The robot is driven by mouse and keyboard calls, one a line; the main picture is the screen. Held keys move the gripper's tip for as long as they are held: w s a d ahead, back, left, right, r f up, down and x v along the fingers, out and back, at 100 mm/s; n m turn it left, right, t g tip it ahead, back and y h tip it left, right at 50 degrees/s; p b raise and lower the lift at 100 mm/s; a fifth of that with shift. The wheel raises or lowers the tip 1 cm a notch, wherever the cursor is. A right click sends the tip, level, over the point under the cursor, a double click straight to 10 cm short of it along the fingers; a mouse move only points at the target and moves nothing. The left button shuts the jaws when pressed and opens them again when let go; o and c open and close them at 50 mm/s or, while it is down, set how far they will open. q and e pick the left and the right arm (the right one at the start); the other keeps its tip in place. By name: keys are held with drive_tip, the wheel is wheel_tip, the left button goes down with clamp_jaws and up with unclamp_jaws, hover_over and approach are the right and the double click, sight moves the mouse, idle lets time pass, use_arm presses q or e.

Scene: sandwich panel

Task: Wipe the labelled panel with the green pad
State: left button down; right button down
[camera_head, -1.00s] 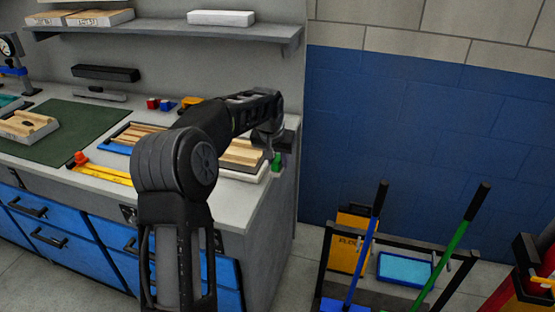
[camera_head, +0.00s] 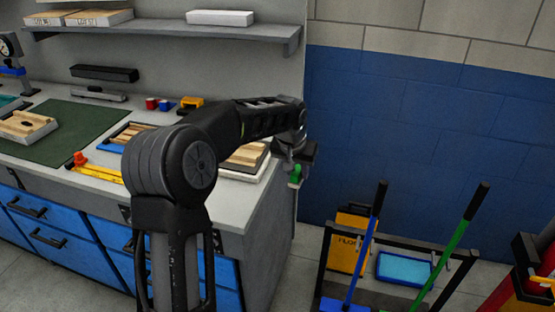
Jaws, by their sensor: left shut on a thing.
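My left gripper (camera_head: 295,167) is shut on the green pad (camera_head: 296,175), of which only a small part shows below the fingers. It is at the bench's right end, in the picture just past the edge; its height above the bench cannot be told. A wooden panel (camera_head: 247,154) on a white base lies on the bench just left of the gripper, partly hidden by my left arm. Another wooden panel (camera_head: 30,124) lies at the far left on a dark green mat. No label can be read on either. My right gripper is not in view.
Boards with lettering (camera_head: 98,18) and a white block (camera_head: 220,18) lie on the shelf. A blue-edged tray (camera_head: 128,136) and a yellow tool (camera_head: 100,173) lie on the bench. A cart (camera_head: 375,238) with blue and green handles stands on the floor at right.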

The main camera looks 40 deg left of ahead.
use_arm(q)
drive_tip(key=s+d+m, duration=0.1)
drive_tip(key=s+d, duration=0.1)
drive_tip(key=d, duration=0.4)
drive_tip(key=s+d, duration=0.3)
drive_tip(key=d, duration=0.3)
drive_tip(key=s+d+f+m+h, duration=0.1)
drive_tip(key=s+d, duration=0.2)
drive_tip(key=d, duration=0.3)
drive_tip(key=shift+s+m, duration=0.2)
drive_tip(key=shift+m, duration=0.1)
